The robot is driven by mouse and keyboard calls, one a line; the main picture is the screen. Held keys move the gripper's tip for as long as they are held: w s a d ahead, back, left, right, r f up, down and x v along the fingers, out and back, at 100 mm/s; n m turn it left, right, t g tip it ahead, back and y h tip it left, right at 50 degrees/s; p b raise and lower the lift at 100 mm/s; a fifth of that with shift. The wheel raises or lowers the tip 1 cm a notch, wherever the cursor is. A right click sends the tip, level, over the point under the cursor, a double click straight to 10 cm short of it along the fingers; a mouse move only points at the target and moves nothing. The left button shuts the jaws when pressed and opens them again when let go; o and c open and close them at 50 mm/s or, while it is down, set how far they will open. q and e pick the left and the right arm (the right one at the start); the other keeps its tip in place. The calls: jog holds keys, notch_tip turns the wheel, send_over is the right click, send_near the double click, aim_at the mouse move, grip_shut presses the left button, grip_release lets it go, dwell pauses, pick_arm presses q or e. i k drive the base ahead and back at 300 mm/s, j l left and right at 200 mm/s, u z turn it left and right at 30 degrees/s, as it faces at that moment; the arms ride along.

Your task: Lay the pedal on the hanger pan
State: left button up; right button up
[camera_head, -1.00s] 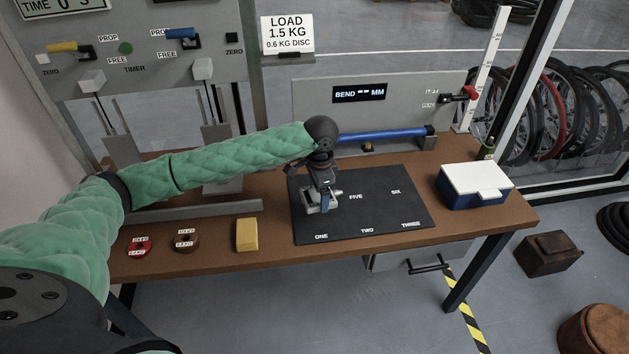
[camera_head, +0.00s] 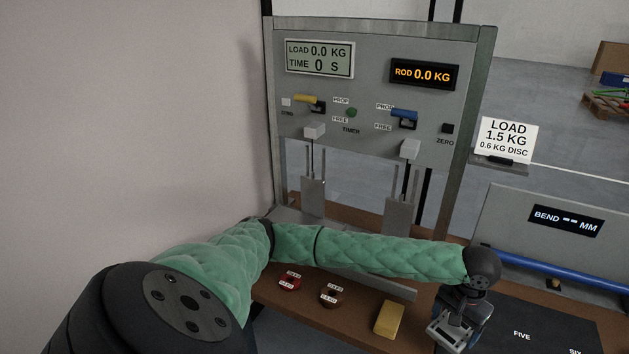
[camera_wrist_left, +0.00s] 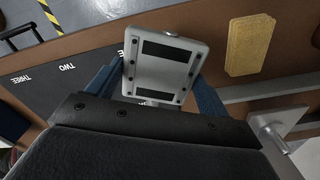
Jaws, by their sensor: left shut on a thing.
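The pedal (camera_wrist_left: 163,62) is a pale grey block with dark pads and small screws. My left gripper (camera_wrist_left: 152,85) is shut on it, with blue fingers on both sides. In the head view the gripper (camera_head: 452,326) holds the pedal (camera_head: 440,333) by the left edge of the black mat, to the right of the yellow block. Two grey hangers, the left one (camera_head: 313,196) and the right one (camera_head: 398,214), hang by rods below the test panel, left of the gripper. Their lower ends are partly hidden, and I cannot tell which is the hanger pan. My right gripper is out of view.
My left arm spans before the hangers. The panel (camera_head: 365,115) has yellow and blue levers. The mat (camera_head: 545,322) is at right.

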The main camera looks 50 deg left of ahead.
aim_at(304, 205)
jog(key=u, duration=1.6)
jog(key=i+l+u, duration=0.45)
jog(key=l, duration=0.2)
jog(key=k, duration=0.1)
